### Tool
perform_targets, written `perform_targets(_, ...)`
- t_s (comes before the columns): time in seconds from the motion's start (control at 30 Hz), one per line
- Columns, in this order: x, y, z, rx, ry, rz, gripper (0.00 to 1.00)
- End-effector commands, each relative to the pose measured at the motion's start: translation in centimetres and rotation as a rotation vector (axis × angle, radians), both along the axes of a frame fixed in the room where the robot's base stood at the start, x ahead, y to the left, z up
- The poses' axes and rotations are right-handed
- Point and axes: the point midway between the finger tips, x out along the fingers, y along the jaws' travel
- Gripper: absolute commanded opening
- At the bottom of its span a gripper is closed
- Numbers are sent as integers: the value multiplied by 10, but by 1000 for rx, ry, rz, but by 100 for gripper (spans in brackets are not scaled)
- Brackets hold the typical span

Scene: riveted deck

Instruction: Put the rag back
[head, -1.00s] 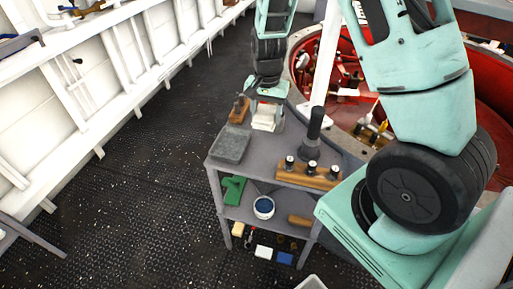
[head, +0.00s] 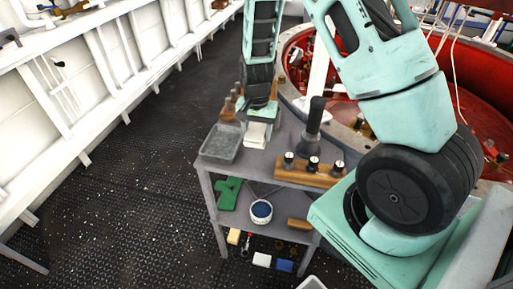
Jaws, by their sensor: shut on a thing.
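A pale, folded rag (head: 256,134) is at the far part of the grey cart's top (head: 262,166), just right of a shallow grey tray (head: 222,144). My gripper (head: 259,120) points down from above and is shut on the rag. My gripper's fingertips are small and partly hidden by the gripper body and rag. I cannot tell whether the rag touches the cart top.
A wooden block with several black-topped knobs (head: 309,169) and a dark upright plunger-like tool (head: 313,125) stand right of the rag. A brown wooden holder (head: 230,108) stands behind the tray. The lower shelf holds a green item (head: 229,192) and a blue-topped tin (head: 261,211).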

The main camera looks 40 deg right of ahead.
Motion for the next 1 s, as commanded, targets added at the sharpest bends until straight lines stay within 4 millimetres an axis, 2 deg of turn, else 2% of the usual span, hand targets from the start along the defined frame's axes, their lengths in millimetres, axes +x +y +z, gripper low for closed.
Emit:
perform_targets(0.47, -1, 0, -56, 0, 1, -1, 31)
perform_targets(0.9, 0, 0, -64, 0, -1, 0, 31)
perform_targets(0.93, 0, 0, -63, 0, -1, 0, 61)
perform_targets(1.0, 0, 0, -63, 0, -1, 0, 78)
